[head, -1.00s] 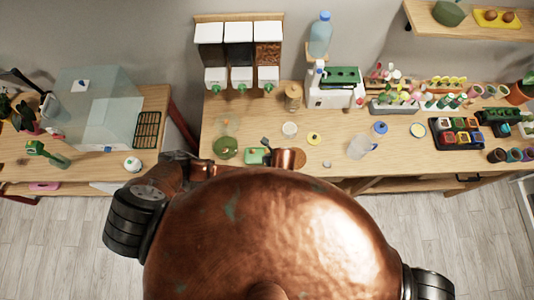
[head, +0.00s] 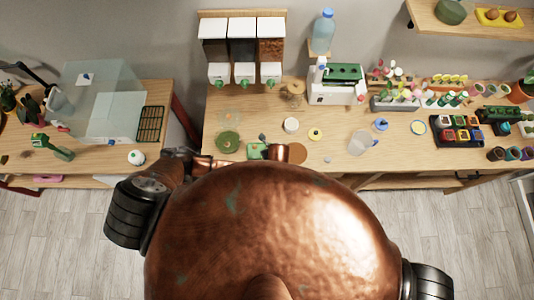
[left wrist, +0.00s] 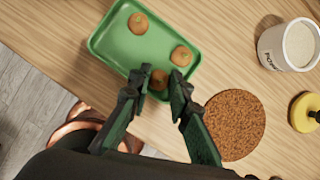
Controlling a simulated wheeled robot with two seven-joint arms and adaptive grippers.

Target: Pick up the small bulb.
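A green tray (left wrist: 118,42) lies on the wooden bench and holds three round brown bulbs. One bulb (left wrist: 138,22) is near the tray's far edge, another (left wrist: 181,56) at its right side. A third bulb (left wrist: 158,80) is at the near edge, partly hidden. I cannot tell clearly which is smallest. My left gripper (left wrist: 156,82) is open, its fingertips on either side of the near bulb; I cannot tell whether they touch it. In the head view the tray (head: 255,151) shows partly beyond my body. My right gripper is out of view.
A cork mat (left wrist: 235,125) lies right of the tray, with a white pot (left wrist: 290,45) and a yellow lid (left wrist: 305,112) beyond. Dispensers (head: 243,50) stand behind. More bulbs sit in a yellow tray (head: 486,24) on the upper right shelf.

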